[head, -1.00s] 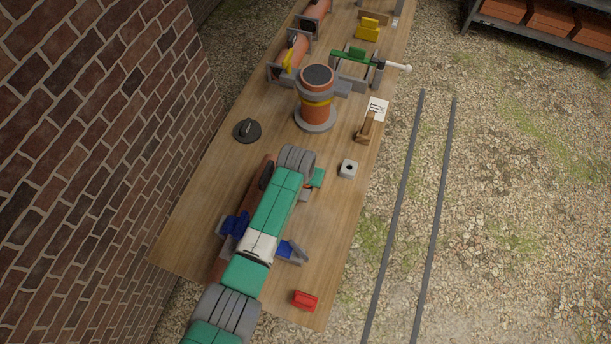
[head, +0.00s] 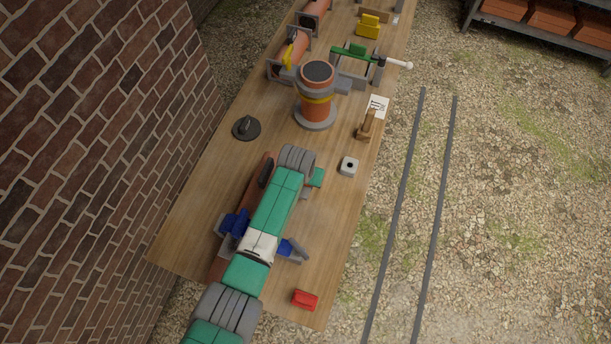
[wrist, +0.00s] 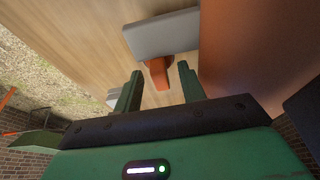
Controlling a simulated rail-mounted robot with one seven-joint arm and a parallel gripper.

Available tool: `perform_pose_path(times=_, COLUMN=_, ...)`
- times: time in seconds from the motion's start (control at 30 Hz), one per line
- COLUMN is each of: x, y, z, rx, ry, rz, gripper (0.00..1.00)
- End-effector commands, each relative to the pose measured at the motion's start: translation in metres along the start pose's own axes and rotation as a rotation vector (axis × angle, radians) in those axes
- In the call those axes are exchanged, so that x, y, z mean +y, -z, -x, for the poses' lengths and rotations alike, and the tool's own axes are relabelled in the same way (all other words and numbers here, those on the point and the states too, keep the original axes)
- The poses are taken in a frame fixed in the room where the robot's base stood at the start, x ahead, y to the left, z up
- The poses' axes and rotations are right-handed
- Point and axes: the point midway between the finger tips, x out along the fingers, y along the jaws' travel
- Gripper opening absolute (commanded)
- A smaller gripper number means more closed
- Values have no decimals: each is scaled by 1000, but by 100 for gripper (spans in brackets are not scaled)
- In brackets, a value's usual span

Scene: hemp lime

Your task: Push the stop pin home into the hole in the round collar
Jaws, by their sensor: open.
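My gripper (wrist: 157,82) is open in the wrist view, with its two green fingers apart. A short orange piece (wrist: 159,73), possibly the stop pin, shows between and just beyond the fingertips. It juts from under a grey block (wrist: 162,33); whether the fingers touch it I cannot tell. In the head view my gripper's green end (head: 316,178) shows at the right of my arm, and the orange piece is hidden. I cannot make out a collar hole for certain; a grey ring-like collar (head: 314,118) surrounds the foot of the upright terracotta cylinder.
My arm passes over a terracotta pipe (head: 262,172) with blue clamps (head: 235,222). A brick wall (head: 90,130) borders the left.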

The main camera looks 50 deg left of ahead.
Motion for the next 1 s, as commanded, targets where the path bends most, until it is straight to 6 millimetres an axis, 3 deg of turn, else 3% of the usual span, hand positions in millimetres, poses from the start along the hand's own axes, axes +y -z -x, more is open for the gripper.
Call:
perform_pose_path(times=0.3, x=0, y=1, z=57, rx=4, ry=0, rz=1, gripper=40)
perform_pose_path(times=0.43, x=0, y=0, z=73, rx=1, ry=0, rz=0, gripper=40)
perform_pose_path(times=1.0, x=0, y=0, z=78, rx=0, ry=0, rz=0, gripper=40)
